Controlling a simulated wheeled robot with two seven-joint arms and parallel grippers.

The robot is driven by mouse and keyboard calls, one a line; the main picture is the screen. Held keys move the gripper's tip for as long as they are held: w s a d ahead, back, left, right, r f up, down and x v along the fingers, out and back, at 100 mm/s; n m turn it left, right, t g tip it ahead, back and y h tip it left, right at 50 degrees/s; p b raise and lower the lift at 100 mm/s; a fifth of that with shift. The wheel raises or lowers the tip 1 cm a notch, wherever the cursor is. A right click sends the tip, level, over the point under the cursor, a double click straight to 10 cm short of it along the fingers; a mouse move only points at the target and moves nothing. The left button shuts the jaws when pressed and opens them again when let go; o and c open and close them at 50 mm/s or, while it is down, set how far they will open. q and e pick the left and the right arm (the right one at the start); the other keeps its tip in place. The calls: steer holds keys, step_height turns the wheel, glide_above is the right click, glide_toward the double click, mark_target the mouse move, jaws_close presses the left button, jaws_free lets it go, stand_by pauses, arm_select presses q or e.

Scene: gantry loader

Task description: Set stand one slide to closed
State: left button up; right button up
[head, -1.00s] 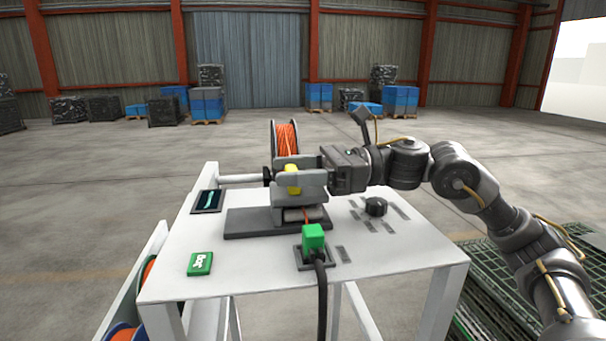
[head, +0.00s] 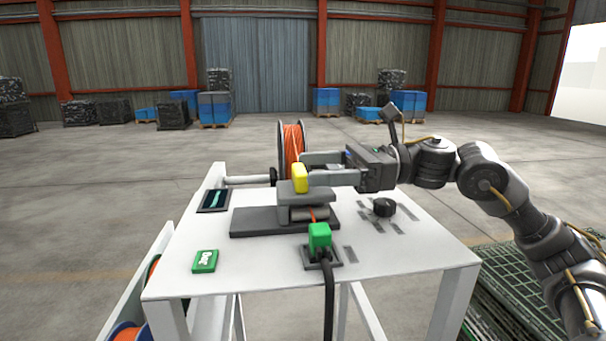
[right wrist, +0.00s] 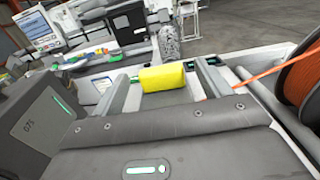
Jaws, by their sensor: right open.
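The stand is a dark grey base (head: 255,222) with a grey block (head: 305,193) on the white table. An upright yellow piece (head: 299,178), likely the slide's handle, stands at the block's top. My right gripper (head: 312,168) is open, its fingers pointing left at the yellow piece's height. In the right wrist view the yellow piece (right wrist: 162,78) shows between the two fingers, with visible gaps beside it. I cannot tell from the pictures which position the slide is in. My left gripper is not in view.
An orange spool (head: 292,145) stands behind the block. A green plug (head: 320,237) with a black cable is in front. A black knob (head: 384,207) is to the right, a green box (head: 205,261) and a dark screen (head: 214,200) to the left. The table's front is mostly clear.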

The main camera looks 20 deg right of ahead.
steer(key=b+v, duration=0.2)
steer(key=v, duration=0.4)
steer(key=shift+d+f, duration=0.15)
steer(key=shift+d, duration=0.15)
steer(key=shift+s+d, duration=0.25)
steer(key=shift+d, duration=0.3)
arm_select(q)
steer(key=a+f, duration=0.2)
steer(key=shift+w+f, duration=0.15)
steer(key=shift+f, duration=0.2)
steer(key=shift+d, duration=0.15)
